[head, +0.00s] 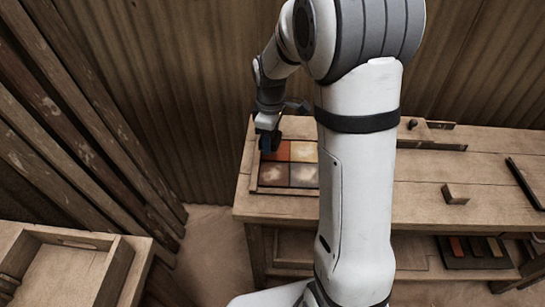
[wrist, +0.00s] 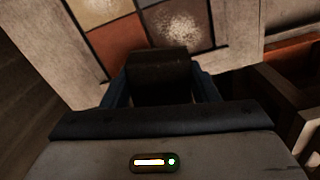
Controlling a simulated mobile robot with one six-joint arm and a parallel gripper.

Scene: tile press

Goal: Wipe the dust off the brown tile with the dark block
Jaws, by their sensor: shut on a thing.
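My gripper (head: 268,143) is shut on the dark block (wrist: 158,66), which juts out ahead of the fingers in the wrist view. The block is over the near edge of the tile panel, at the orange tile (wrist: 118,40) and the brown tile. The brown tile (head: 272,176) has a pale dust patch; it also shows in the wrist view (wrist: 182,26), with dust speckled over its middle. The block hides part of its near edge. I cannot tell whether the block touches the panel.
A yellow tile (head: 304,152) and a dark grey tile (head: 304,175), both with pale patches, share the panel. The workbench (head: 430,205) carries a small wooden block (head: 455,194) at right. A wooden tray (head: 65,275) stands at lower left. My arm hides the bench's middle.

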